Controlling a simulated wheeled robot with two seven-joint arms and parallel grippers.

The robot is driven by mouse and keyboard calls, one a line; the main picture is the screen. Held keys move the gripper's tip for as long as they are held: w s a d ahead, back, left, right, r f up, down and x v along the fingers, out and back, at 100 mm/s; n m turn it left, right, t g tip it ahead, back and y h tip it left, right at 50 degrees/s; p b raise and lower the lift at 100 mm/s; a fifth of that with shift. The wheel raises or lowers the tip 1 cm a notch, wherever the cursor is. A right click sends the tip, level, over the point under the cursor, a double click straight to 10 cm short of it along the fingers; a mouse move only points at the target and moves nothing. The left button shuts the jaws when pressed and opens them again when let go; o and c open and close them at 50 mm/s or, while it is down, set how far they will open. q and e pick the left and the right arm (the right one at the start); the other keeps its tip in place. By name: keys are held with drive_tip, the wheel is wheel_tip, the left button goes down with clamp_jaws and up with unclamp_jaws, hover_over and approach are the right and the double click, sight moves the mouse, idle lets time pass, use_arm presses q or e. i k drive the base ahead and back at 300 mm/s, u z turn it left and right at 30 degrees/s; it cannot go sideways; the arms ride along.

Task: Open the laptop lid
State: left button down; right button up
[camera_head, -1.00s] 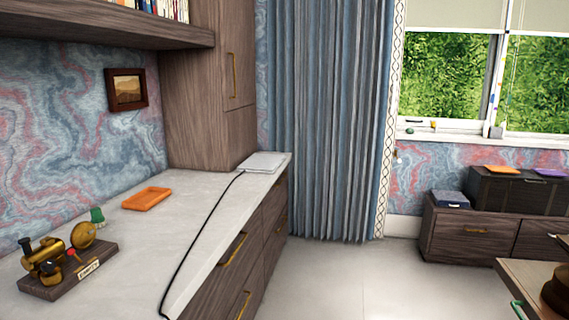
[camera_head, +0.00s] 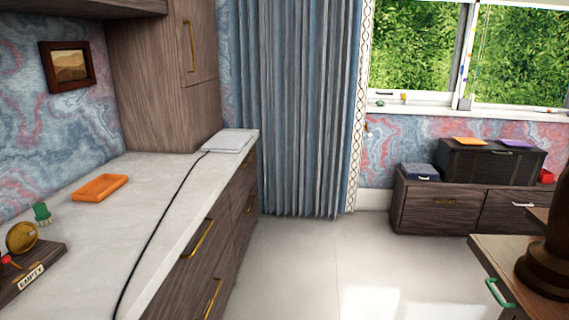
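A thin, flat, pale grey-white device (camera_head: 230,141), which looks like the shut laptop, lies at the far end of the white countertop (camera_head: 150,200), close to its right edge. A black cable (camera_head: 160,222) runs from it along the counter towards me. Its lid seam is too small to make out. Neither of my grippers is in view.
An orange tray (camera_head: 100,188), a green brush (camera_head: 42,213) and a brass ornament on a wooden base (camera_head: 38,268) stand on the counter. Open floor (camera_head: 300,265) lies right of the drawers. A wooden desk (camera_head: 490,262) is at the right, and a low cabinet (camera_head: 440,210) stands under the window.

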sight(222, 140)
drive_tip(key=z, duration=0.5)
drive_tip(key=i, duration=2.2)
drive_tip(key=u, duration=0.65)
drive_tip(key=i, duration=1.8)
drive_tip(key=u, duration=1.25)
drive_tip(key=i, duration=0.2)
drive_tip(key=u, duration=0.1)
